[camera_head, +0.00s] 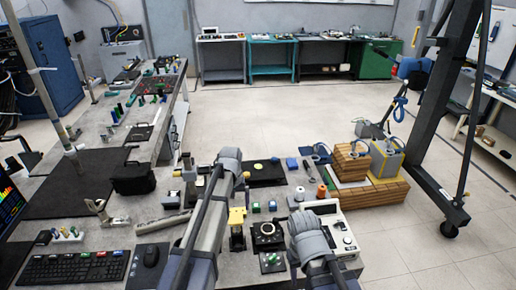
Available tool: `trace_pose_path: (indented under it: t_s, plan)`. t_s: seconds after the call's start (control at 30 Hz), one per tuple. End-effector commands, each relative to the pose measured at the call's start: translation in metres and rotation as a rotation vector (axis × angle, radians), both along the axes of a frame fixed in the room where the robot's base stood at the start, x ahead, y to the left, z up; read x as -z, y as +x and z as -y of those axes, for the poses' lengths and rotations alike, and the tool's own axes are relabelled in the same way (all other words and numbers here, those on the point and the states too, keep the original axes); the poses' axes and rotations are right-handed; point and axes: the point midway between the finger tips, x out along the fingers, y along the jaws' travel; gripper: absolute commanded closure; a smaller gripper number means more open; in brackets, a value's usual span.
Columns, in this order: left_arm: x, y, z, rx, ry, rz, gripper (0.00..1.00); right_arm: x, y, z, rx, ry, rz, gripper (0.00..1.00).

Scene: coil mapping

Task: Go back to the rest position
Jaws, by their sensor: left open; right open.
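My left arm (207,222) comes up from the bottom edge and reaches over the front workbench, with its grey end at the top (229,156). My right arm (308,240) is lower and shorter in view, in front of a white instrument box (341,234). I cannot make out the fingers of either gripper; they seem hidden behind the arm links. Nothing is visibly held by either arm.
A dark round-dial device (267,234) and an orange spool (321,192) sit between and beyond my arms. Wooden blocks (377,194) and a dark crane frame (438,120) stand right. The middle floor (270,110) is clear.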

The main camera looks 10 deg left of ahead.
Motion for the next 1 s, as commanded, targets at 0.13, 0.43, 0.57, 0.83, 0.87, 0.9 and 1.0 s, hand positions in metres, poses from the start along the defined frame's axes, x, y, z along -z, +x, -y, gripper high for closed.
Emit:
trace_pose_path:
  t_s: [0.13,0.43,0.57,0.83,0.87,0.9,1.0]
  plan:
    - [0.01,-0.027,0.021,0.058,0.008,-0.005,0.0,0.01,0.0,0.0,-0.001,0.0,0.0,0.5]
    - [0.053,-0.173,0.107,0.416,0.065,-0.038,0.0,0.053,0.0,0.0,-0.004,-0.001,0.0,0.5]
    - [0.064,-0.218,0.123,0.535,0.085,-0.049,0.0,0.064,0.0,0.0,-0.005,-0.001,0.0,0.5]
    - [0.067,-0.243,0.131,0.615,0.099,-0.058,0.0,0.068,0.0,0.0,-0.005,-0.001,0.0,0.5]
    - [0.067,-0.242,0.131,0.615,0.099,-0.058,0.0,0.068,0.0,0.0,-0.005,-0.001,0.0,0.5]
    - [0.067,-0.242,0.131,0.614,0.099,-0.058,0.0,0.068,0.0,0.0,-0.005,-0.001,0.0,0.5]
    - [0.067,-0.242,0.131,0.613,0.099,-0.058,0.0,0.068,0.0,0.0,-0.005,-0.001,0.0,0.5]
